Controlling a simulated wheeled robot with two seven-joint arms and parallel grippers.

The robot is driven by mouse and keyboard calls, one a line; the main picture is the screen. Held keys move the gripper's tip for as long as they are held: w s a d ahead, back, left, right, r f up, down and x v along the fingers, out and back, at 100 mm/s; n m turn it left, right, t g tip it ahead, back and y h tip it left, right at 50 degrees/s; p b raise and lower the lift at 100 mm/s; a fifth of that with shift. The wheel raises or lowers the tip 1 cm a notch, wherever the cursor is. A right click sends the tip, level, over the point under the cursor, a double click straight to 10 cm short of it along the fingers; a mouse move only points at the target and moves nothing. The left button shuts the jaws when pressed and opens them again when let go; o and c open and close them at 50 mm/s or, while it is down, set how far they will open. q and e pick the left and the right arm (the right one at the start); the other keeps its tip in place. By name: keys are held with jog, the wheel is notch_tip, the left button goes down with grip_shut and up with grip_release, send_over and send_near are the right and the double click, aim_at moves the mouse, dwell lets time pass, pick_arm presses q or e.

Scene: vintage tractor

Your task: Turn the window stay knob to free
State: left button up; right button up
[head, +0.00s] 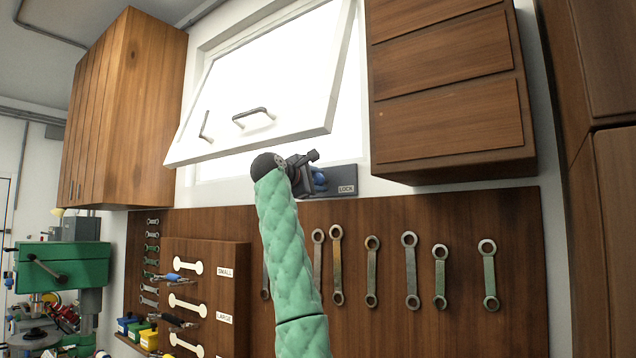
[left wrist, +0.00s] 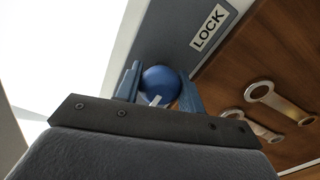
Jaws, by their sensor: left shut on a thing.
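The blue round window stay knob (head: 320,179) sits on a grey plate (head: 345,173) below the window. The plate's right end carries a LOCK label (head: 347,189). My left gripper (head: 308,176) is at the knob, and its body hides much of it. In the left wrist view the knob (left wrist: 161,82) lies between the two blue fingers of my left gripper (left wrist: 160,92), which is shut on it. A short white mark (left wrist: 155,100) shows on the knob. The LOCK label (left wrist: 208,27) is above and right of it there. My right gripper is out of view.
The white window sash (head: 270,85) hangs tilted open above my gripper, with a dark handle (head: 254,115). Wooden cabinets stand left (head: 125,110) and right (head: 450,90) of the window. Several wrenches hang on the wooden board (head: 520,280) below.

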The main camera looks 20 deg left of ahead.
pick_arm(q)
jog(key=shift+f, duration=0.1)
jog(key=o, duration=1)
jog(key=shift+a, duration=0.1)
jog(key=shift+c, duration=0.2)
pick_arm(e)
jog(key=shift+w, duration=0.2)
pick_arm(q)
jog(key=shift+s, duration=0.15)
jog(key=b+v, duration=0.3)
jog(key=v, duration=0.4)
jog(key=shift+s+b, duration=0.15)
jog(key=shift+b, duration=0.15)
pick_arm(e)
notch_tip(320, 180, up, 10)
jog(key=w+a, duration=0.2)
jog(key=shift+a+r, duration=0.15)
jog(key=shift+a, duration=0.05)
pick_arm(q)
jog(key=shift+a, duration=0.1)
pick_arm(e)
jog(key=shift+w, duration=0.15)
